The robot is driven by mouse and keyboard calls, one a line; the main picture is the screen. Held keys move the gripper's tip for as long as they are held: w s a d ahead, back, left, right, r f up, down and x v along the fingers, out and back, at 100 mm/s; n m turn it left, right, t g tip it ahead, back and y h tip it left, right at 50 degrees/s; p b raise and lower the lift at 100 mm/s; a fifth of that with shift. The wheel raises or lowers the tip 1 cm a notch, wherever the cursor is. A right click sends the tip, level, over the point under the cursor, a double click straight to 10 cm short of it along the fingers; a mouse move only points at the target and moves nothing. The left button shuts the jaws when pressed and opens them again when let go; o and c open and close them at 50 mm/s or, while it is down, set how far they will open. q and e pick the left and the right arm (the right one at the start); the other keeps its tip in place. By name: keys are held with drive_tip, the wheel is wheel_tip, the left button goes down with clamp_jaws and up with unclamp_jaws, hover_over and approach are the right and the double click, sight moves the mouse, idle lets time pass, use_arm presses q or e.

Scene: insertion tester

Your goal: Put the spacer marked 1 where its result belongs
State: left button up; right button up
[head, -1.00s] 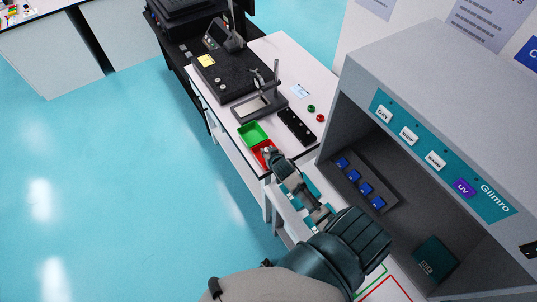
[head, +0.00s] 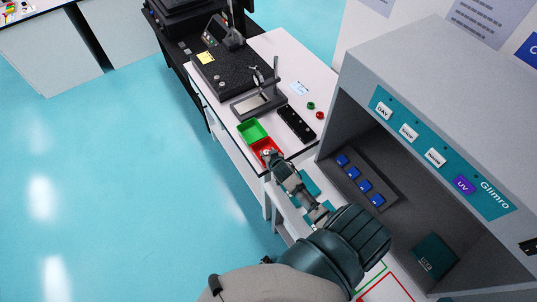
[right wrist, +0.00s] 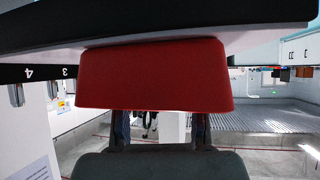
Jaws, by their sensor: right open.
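A red tray (head: 261,144) sits at the near edge of the white table, with a green tray (head: 252,131) just behind it. My right gripper (head: 270,156) is open at the near side of the red tray. A small pale spot shows in that tray beside the fingertips; I cannot tell whether it is a spacer or a fingertip. In the right wrist view the red tray's outer side (right wrist: 152,75) fills the middle, above my two spread fingers (right wrist: 160,130), with nothing seen between them. No spacer marked 1 can be read. My left gripper is not in view.
A black rack (head: 296,124) lies right of the trays; the figures 3 and 4 show on a black strip (right wrist: 45,72). A gauge stand (head: 259,105) stands behind the green tray. The grey light booth (head: 440,90) rises close on the right.

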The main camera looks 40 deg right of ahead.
drive_tip(key=v, duration=1.2)
drive_tip(key=shift+p, duration=0.45)
drive_tip(key=shift+r, duration=0.1)
drive_tip(key=shift+a, duration=0.1)
